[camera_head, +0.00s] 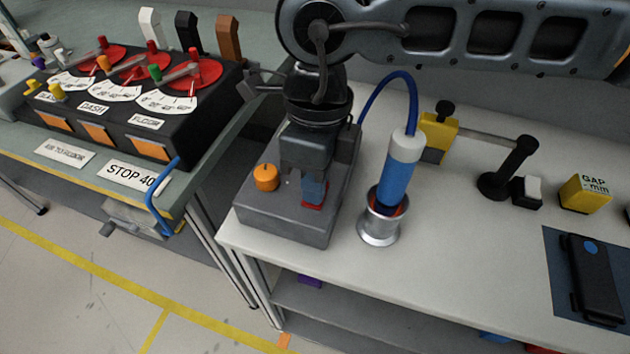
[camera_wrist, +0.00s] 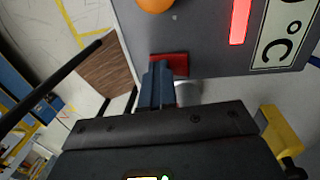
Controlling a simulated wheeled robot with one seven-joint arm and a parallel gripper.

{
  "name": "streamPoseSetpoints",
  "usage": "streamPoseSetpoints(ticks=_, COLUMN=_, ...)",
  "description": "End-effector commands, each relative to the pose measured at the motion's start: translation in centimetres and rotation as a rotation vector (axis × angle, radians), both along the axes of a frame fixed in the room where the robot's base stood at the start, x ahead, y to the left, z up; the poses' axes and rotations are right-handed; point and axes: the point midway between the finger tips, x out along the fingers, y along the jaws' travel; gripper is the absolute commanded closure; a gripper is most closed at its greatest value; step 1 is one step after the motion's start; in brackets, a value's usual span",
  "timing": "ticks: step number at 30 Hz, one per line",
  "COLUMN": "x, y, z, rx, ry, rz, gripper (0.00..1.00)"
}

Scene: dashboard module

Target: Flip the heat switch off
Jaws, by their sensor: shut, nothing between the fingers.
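A dark grey box (camera_head: 285,222) stands at the left end of the white bench. It carries an orange knob (camera_head: 266,177) and a red switch (camera_head: 312,207). In the wrist view the red switch (camera_wrist: 172,62) lies right at my fingertips and is partly covered by them. My gripper (camera_head: 313,190) is shut, empty and pointing down over the switch; I cannot tell whether it touches it. The wrist view also shows my gripper (camera_wrist: 160,75), a lit red bar (camera_wrist: 240,20) and a °C label (camera_wrist: 283,32) on the box. The switch's position is hidden.
A blue-handled tool (camera_head: 398,170) stands in a metal holder (camera_head: 380,227) close right of the box, with a blue cable rising from it. A yellow block stand (camera_head: 436,138) is behind. A dark panel with red levers (camera_head: 135,115) stands on the left bench, across a gap.

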Motion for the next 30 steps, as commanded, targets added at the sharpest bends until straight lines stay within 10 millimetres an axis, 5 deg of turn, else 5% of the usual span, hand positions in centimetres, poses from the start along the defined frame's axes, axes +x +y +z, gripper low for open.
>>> streamPoseSetpoints(ticks=24, x=1.5, y=-0.8, z=-0.4, rx=-0.008, ry=0.003, rz=-0.004, gripper=1.00)
streamPoseSetpoints(ticks=30, x=2.0, y=-0.4, z=0.9, rx=-0.007, ry=0.002, rz=-0.003, gripper=1.00)
